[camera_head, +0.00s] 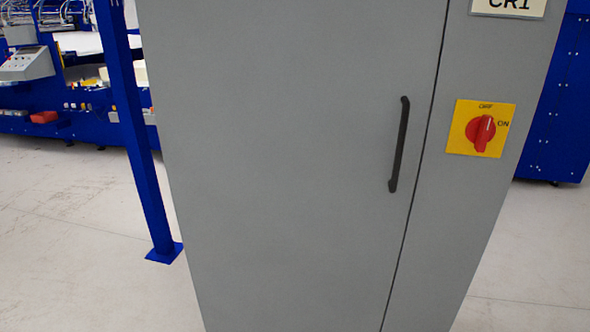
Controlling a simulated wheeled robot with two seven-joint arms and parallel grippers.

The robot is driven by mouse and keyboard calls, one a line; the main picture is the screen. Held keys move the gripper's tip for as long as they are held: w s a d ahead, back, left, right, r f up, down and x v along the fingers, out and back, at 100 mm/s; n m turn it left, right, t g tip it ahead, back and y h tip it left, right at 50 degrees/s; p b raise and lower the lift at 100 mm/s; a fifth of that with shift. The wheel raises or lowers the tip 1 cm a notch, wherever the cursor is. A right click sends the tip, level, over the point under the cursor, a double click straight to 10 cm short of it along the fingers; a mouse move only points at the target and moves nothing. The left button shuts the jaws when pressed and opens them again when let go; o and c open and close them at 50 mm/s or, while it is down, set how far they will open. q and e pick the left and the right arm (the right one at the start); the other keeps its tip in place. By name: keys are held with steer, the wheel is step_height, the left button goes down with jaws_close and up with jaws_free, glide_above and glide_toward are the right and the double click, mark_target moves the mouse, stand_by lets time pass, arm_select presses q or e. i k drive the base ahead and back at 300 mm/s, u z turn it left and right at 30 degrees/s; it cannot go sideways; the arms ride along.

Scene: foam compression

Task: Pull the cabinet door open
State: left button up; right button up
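A tall grey cabinet fills the middle of the head view. Its door (290,170) is shut, with a thin dark seam between it and the narrow panel on the right. A black vertical bar handle (399,145) is fixed near the door's right edge. Nothing touches the handle. Neither of my grippers is in view.
A red rotary switch (480,133) on a yellow plate sits on the panel right of the seam, below a CR1 label (508,6). A blue post (137,130) stands close to the cabinet's left. Blue machinery (60,80) is behind. Pale floor (80,240) is clear at left.

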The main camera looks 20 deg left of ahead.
mark_target(291, 133)
steer(key=k, duration=1.3)
steer(key=u, duration=0.55)
steer(key=i, duration=1.65)
steer(key=z, duration=1.1)
